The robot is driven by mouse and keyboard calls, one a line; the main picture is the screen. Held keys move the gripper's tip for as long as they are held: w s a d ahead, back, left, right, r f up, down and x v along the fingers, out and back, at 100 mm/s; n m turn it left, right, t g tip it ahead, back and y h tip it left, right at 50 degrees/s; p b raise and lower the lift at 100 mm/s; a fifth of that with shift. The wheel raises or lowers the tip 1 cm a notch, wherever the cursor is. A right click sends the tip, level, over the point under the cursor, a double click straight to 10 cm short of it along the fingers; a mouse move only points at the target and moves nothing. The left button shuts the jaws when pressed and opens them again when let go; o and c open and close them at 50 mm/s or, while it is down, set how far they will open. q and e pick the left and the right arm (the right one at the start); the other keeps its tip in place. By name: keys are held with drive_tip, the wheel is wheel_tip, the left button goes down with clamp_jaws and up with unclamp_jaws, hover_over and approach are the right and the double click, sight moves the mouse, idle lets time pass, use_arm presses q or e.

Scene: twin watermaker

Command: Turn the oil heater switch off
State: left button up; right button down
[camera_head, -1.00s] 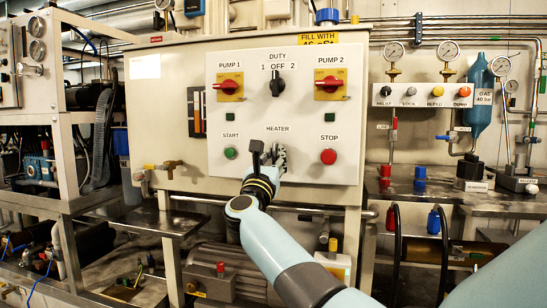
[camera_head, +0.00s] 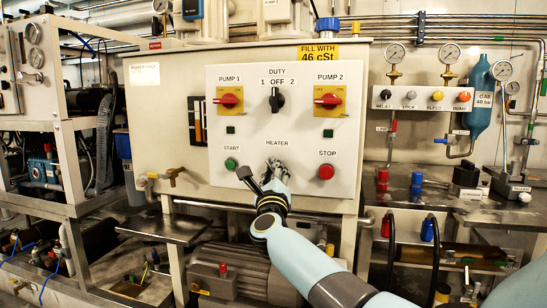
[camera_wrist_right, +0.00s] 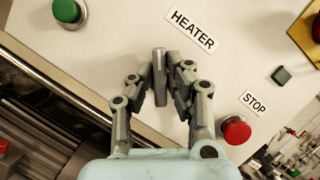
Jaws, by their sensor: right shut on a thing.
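The heater switch (camera_wrist_right: 160,77) is a grey handle on the cream panel just below the HEATER label (camera_wrist_right: 192,30). My right gripper (camera_wrist_right: 160,92) has its fingers closed on both sides of this handle in the right wrist view. The handle looks tilted left relative to the label's upright. In the head view my right gripper (camera_head: 277,169) is at the panel below the HEATER label (camera_head: 277,143) and hides most of the switch. My left gripper is not in view.
The green START button (camera_head: 231,164) is left of my right gripper, and the red STOP button (camera_head: 326,172) is to its right. Red pump switches (camera_head: 228,100) and a black DUTY knob (camera_head: 277,99) are above. A pipe tap (camera_head: 172,176) sticks out at the left.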

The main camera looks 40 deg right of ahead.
drive_tip(key=n+y+p, duration=0.2)
drive_tip(key=n+p, duration=0.3)
drive_tip(key=p, duration=0.1)
drive_tip(key=n+g+y+p, duration=0.1)
drive_tip(key=n+p, duration=0.3)
drive_tip(key=p, duration=0.2)
drive_tip(key=shift+r+n+y+p, duration=0.15)
drive_tip(key=shift+n+y+p, duration=0.2)
drive_tip(key=shift+n+y, duration=0.05)
drive_tip(key=shift+f+n+g+p, duration=0.3)
drive_tip(key=shift+n+p, duration=0.7)
drive_tip(key=shift+p, duration=0.25)
drive_tip(key=c, duration=1.4)
unclamp_jaws()
drive_tip(key=shift+a, duration=0.1)
drive_tip(key=shift+o, duration=0.4)
drive_tip(key=shift+s, duration=0.1)
drive_tip(key=v, duration=1.1)
drive_tip(key=shift+s, duration=0.4)
